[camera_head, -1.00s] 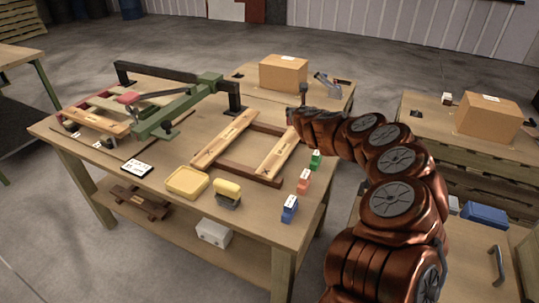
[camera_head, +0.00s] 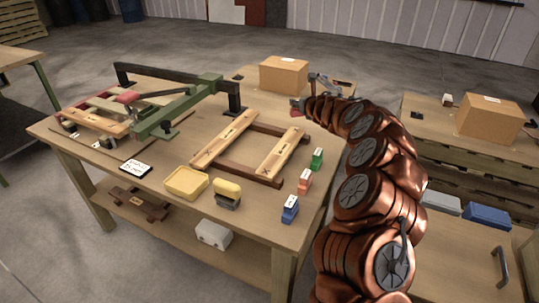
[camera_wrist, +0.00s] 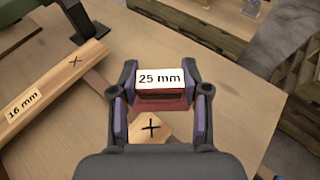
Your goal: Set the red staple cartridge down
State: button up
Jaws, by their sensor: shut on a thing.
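The red staple cartridge (camera_wrist: 161,103), with a white "25 mm" label on top, sits between the two fingers of my gripper (camera_wrist: 160,98) in the wrist view. My gripper is shut on it, one finger at each side. In the head view my gripper (camera_head: 300,107) is near the frame's back right corner, with a small bit of the red cartridge (camera_head: 295,102) showing at its end. Below the cartridge in the wrist view is the end of a wooden board with a cross mark (camera_wrist: 150,128). I cannot tell whether the cartridge touches anything below.
A wooden frame (camera_head: 222,142) lies on the workbench (camera_head: 150,185). Blue (camera_head: 290,210), orange-red (camera_head: 304,184) and green (camera_head: 317,160) labelled blocks line the right edge. A yellow tray (camera_head: 186,183) and a green clamp arm (camera_head: 178,113) are further left. Bare tabletop (camera_wrist: 225,105) shows right of my gripper.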

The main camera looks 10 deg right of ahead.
jog(key=shift+w+d+r+n+y+b, duration=0.2)
jog(key=shift+w+d+n+y+b, duration=0.1)
jog(key=shift+w+d+n+y, duration=0.4)
jog(key=shift+w+d+r+n+g+y+b, duration=0.25)
jog(key=shift+d+r+n+g+y+b, duration=0.1)
jog(key=shift+d+n+y, duration=0.25)
jog(key=s+d+n+g+y+b, duration=0.3)
jog(key=s+d+n+g+y, duration=0.2)
jog(key=s+d+n+y, duration=0.2)
jog(key=shift+s+f+y+b, duration=0.3)
jog(key=shift+s, duration=0.7)
jog(key=shift+g, duration=0.25)
jog(key=shift+f+b, duration=4.55)
jog(key=shift+f, duration=0.4)
jog(key=shift+f+b, duration=0.25)
jog(key=shift+b, duration=0.05)
